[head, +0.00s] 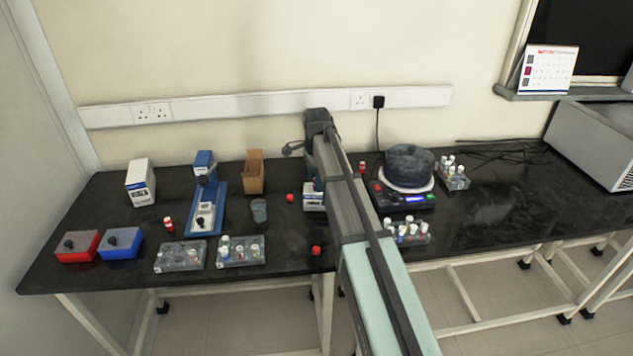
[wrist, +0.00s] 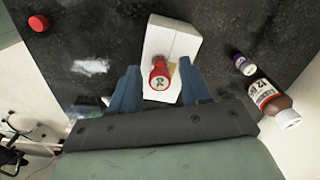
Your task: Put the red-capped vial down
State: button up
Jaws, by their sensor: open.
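The red-capped vial (wrist: 160,74) shows in the wrist view between the two blue fingers of my gripper (wrist: 159,68). The fingers are apart, with a visible gap on each side of the vial. The vial is over a white box (wrist: 178,40); I cannot tell for sure whether its base rests on it. In the head view my arm hides the vial and most of the gripper. A white box (head: 313,199) shows partly beside the arm there.
Wrist view: a red cap (wrist: 39,22) upper left, a purple-capped vial (wrist: 243,64) and a brown bottle (wrist: 274,101) at right. Head view: vial racks (head: 180,257) along the front, a beaker (head: 259,210), a cardboard box (head: 254,172), a dark-topped device (head: 408,165). The black bench (head: 520,205) is clear at right.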

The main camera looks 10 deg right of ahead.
notch_tip(320, 180, up, 11)
jog(key=shift+r, duration=0.2)
dwell(0.3)
jog(key=shift+o, duration=0.5)
